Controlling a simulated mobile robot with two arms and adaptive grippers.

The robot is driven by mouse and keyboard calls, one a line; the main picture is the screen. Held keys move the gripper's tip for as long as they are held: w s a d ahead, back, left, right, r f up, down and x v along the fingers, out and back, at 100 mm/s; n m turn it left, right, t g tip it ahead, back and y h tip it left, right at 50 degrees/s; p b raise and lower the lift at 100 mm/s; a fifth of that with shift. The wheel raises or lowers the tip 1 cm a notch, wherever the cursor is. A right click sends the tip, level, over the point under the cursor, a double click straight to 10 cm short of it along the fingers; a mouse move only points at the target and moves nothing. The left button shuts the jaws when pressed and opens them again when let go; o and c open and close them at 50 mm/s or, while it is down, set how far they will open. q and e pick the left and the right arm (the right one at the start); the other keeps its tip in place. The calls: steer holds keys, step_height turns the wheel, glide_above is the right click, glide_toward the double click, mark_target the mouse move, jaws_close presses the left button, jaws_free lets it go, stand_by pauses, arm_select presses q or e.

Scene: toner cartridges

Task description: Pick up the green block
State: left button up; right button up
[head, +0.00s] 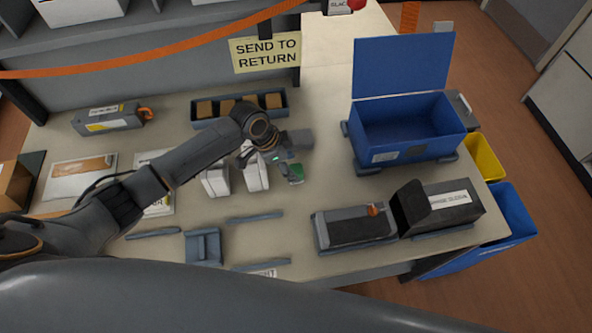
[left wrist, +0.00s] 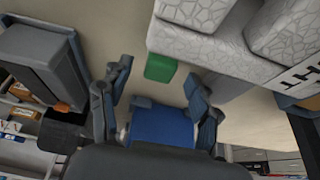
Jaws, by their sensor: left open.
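The green block (head: 297,174) is small and sits on the table just right of the white boxes in the head view. In the left wrist view the green block (left wrist: 160,68) lies on the beige table top, just beyond and between my fingertips. My right gripper does not show.
An open blue bin (head: 410,132) stands to the right. A black unit (head: 352,228) is at front right. Bare table (head: 325,175) lies right of the block.

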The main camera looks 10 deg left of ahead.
mark_target(295, 168)
arm_select(q)
steer(key=x, duration=0.3)
steer(key=shift+d+p, duration=0.15)
steer(key=shift+p, duration=0.2)
steer(key=shift+w+f, duration=0.1)
steer(key=shift+f, duration=0.05)
steer(key=c, duration=1.3)
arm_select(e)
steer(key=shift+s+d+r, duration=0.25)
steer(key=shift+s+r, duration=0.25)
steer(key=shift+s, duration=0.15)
arm_select(q)
steer(key=shift+r, duration=0.4)
step_height(295, 168, up, 9)
steer(key=shift+r+b, duration=0.2)
steer(key=shift+b, duration=0.9)
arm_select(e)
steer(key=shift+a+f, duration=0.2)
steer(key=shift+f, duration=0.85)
